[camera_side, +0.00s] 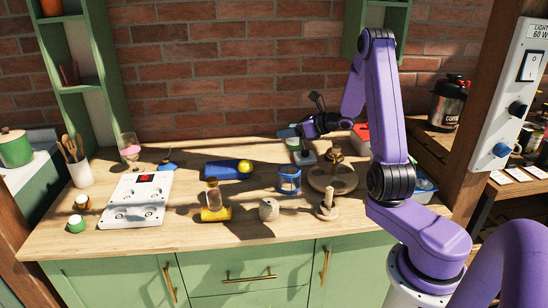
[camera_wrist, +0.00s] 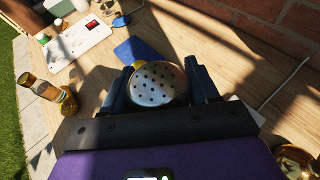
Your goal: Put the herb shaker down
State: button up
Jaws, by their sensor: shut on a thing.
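The herb shaker (camera_wrist: 157,86) shows in the wrist view as a round metal cap dotted with holes, with a yellowish edge behind it. It sits between the two dark fingers of my gripper (camera_wrist: 158,78), which is shut on it. Its lower part is hidden from the wrist camera. In the side view my gripper (camera_side: 303,131) is over the back of the wooden table (camera_side: 110,240), right of centre. The shaker is too small and shadowed there to make out surely, and I cannot tell its height above the table.
A blue tray (camera_side: 217,170) with a yellow ball lies left of my gripper. A blue holder (camera_side: 289,181), a round wooden board (camera_side: 345,184) and a peg stand (camera_side: 327,207) are in front. A yellow-based bottle (camera_side: 214,213) and white panel (camera_side: 151,207) are farther left. Bare wood lies between them.

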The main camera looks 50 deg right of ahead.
jog(key=w+d+f, duration=0.2)
jog(key=w+f, duration=0.1)
jog(key=w, duration=0.1)
jog(key=w+d+f, duration=0.2)
jog(key=w+f, duration=0.1)
jog(key=w, duration=0.1)
jog(key=w+d+f, duration=0.2)
jog(key=w+f, duration=0.1)
jog(key=shift+w+f, duration=0.3)
jog(key=shift+w, duration=0.1)
jog(key=shift+w+f, duration=0.1)
jog(key=shift+f, duration=1.45)
jog(key=shift+f, duration=0.15)
jog(key=o, duration=1.1)
